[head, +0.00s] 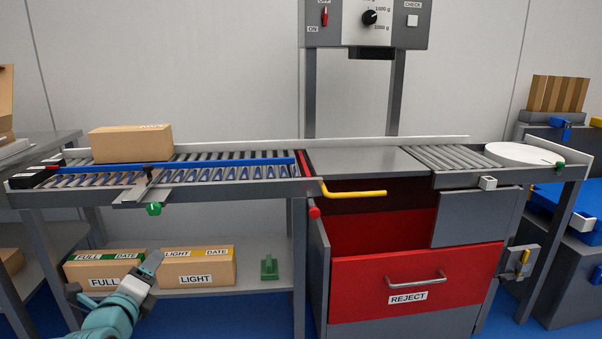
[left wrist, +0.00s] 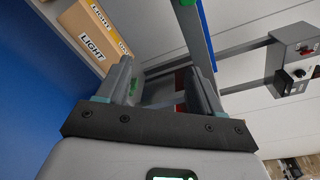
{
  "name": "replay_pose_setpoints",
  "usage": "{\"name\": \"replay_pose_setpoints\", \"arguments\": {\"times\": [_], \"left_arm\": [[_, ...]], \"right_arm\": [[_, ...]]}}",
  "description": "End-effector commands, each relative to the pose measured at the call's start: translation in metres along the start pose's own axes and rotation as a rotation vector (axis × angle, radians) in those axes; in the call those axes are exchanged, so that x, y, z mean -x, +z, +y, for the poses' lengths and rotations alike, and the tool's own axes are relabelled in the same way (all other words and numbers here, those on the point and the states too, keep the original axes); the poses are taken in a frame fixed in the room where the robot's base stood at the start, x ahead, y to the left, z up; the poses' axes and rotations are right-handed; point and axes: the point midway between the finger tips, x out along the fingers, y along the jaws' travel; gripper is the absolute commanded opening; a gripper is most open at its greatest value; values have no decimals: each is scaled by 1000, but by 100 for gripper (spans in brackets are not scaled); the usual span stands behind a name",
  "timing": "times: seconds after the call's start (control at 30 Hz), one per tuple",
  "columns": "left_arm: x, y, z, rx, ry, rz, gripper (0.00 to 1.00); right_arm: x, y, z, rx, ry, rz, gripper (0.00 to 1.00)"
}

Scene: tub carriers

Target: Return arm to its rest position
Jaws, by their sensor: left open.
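My left gripper (head: 148,272) is at the lower left of the head view, in front of the shelf under the conveyor. In the left wrist view its two fingers (left wrist: 165,88) stand apart with nothing seen held between them. The teal left arm comes in from the bottom left. A box marked LIGHT (head: 197,267) is on the shelf just right of the gripper, and it also shows in the left wrist view (left wrist: 90,35). A box marked FULL (head: 95,271) is partly hidden behind the gripper. My right gripper does not show.
A roller conveyor (head: 240,172) runs above the shelf (head: 270,288) with a closed carton (head: 130,143) on it. A yellow handle (head: 355,193) sticks out near the middle. The red REJECT drawer (head: 455,275) stands to the right. A small green object (head: 269,268) sits on the shelf.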

Motion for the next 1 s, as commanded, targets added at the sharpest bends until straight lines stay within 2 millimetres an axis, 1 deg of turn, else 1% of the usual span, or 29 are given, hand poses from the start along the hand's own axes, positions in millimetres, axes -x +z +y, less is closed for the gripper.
{"name": "replay_pose_setpoints", "arguments": {"times": [0.03,0.07,0.1,0.13,0.17,0.2,0.27,0.3,0.37,0.4,0.47,0.5,0.57,0.6,0.7,0.73,0.83,0.9,1.0], "left_arm": [[-6,-36,20,10,39,69,66],[-7,-58,32,18,64,110,66],[-6,-87,50,32,103,168,66],[-4,-110,63,51,135,213,66],[0,-132,75,86,170,255,66],[7,-161,92,142,222,310,66],[22,-203,116,251,313,385,66],[36,-230,132,336,386,429,66],[60,-269,154,479,509,480,66],[79,-294,169,583,605,505,66],[111,-328,189,751,766,518,66],[135,-348,200,870,886,507,66],[170,-371,215,1043,1065,457,66],[191,-383,222,1151,1179,405,66],[233,-399,233,1390,1414,224,66],[242,-402,235,1451,1471,162,66],[262,-404,237,1630,1601,-44,66],[271,-404,238,1735,1662,-183,66],[277,-404,238,1870,1719,-376,66]], "right_arm": [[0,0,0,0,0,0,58],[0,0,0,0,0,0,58],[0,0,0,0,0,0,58],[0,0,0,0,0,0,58],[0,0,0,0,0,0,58],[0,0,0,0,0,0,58],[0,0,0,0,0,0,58],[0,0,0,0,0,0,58],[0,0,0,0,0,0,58],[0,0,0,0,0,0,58],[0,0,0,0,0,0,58],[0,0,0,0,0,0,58],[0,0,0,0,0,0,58],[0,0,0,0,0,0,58],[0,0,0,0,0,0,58],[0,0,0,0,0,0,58],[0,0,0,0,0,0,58],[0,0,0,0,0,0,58],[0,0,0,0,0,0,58]]}}
